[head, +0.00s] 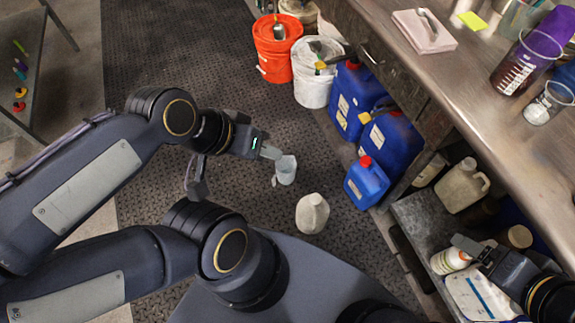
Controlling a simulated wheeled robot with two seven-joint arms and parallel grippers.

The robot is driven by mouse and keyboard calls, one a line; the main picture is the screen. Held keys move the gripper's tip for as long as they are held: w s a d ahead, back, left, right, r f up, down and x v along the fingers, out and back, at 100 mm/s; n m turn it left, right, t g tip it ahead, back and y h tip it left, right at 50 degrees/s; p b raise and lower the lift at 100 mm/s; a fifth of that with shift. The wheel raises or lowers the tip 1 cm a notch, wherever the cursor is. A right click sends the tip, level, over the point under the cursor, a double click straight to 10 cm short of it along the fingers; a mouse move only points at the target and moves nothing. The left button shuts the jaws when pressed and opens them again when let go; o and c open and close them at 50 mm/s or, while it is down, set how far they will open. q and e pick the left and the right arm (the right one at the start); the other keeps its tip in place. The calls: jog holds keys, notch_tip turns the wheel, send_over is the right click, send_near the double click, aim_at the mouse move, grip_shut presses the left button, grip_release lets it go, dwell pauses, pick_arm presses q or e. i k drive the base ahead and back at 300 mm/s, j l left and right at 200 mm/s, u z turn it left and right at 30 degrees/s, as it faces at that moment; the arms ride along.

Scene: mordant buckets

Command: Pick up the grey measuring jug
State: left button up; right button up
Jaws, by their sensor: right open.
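A pale grey, translucent measuring jug (287,171) is low over or on the dark floor mat, near the middle of the head view. My left gripper (270,152) is right at its upper left side, with the fingertips close to its rim. I cannot tell whether the fingers are closed on the jug or only beside it, or whether its base touches the mat.
A white jug-shaped bottle (312,213) stands on the mat just below. Blue canisters (367,182), an orange bucket (276,50) and a white bucket (312,88) line the bench side. The mat's upper left is clear.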

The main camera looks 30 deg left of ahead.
aim_at(286, 168)
jog(key=j+z, duration=0.3)
jog(key=j, duration=0.75)
jog(key=j+z, duration=0.3)
jog(key=j, duration=0.75)
